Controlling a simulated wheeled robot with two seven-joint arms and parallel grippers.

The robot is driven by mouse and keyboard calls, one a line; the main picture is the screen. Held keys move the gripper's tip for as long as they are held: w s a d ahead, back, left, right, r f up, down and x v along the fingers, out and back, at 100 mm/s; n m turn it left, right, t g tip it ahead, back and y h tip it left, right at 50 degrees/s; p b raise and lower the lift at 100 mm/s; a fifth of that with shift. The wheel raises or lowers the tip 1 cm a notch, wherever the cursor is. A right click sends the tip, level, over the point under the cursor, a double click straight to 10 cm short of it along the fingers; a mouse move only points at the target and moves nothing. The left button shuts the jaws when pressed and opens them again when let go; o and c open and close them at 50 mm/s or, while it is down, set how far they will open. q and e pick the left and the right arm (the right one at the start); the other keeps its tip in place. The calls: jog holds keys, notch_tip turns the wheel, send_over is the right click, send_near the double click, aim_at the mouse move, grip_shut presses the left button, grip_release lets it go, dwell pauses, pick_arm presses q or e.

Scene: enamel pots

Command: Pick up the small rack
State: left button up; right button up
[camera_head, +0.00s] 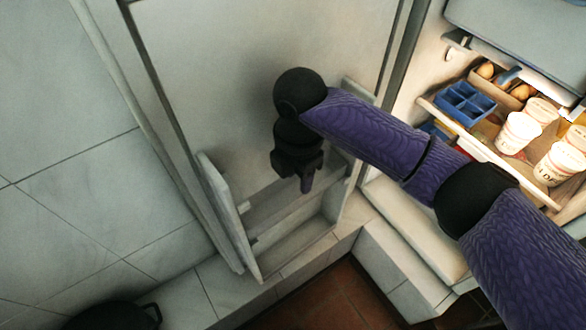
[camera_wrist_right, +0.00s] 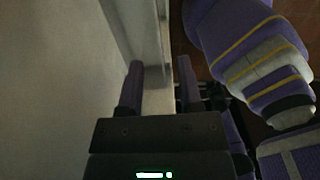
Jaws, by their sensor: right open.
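My right gripper (camera_head: 306,184) points down over the shelf on the inside of the open fridge door. In the wrist view its two fingers (camera_wrist_right: 160,72) stand apart with nothing between them. A small blue compartmented rack (camera_head: 464,104) sits on a shelf in the fridge at the right, well away from the gripper. I cannot tell for sure that it is the small rack of the task. The door shelf (camera_head: 231,215) is pale, and my right gripper and forearm hide part of it. My left gripper is not in view.
Beside the blue rack is an egg holder (camera_head: 482,80) with several eggs. White printed cups (camera_head: 517,133) stand on the same shelf, behind its front edge. The fridge door panel (camera_head: 215,60) is close to my right gripper. A dark pan (camera_head: 112,316) lies at the bottom left.

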aim_at(296, 199)
notch_tip(296, 199, down, 10)
jog(key=b, duration=0.7)
jog(key=shift+a+r, duration=0.1)
jog(key=shift+r, duration=0.05)
jog(key=shift+w+f, duration=0.1)
jog(key=shift+f, duration=0.2)
jog(key=shift+r, duration=0.3)
jog(key=c, duration=0.5)
grip_shut()
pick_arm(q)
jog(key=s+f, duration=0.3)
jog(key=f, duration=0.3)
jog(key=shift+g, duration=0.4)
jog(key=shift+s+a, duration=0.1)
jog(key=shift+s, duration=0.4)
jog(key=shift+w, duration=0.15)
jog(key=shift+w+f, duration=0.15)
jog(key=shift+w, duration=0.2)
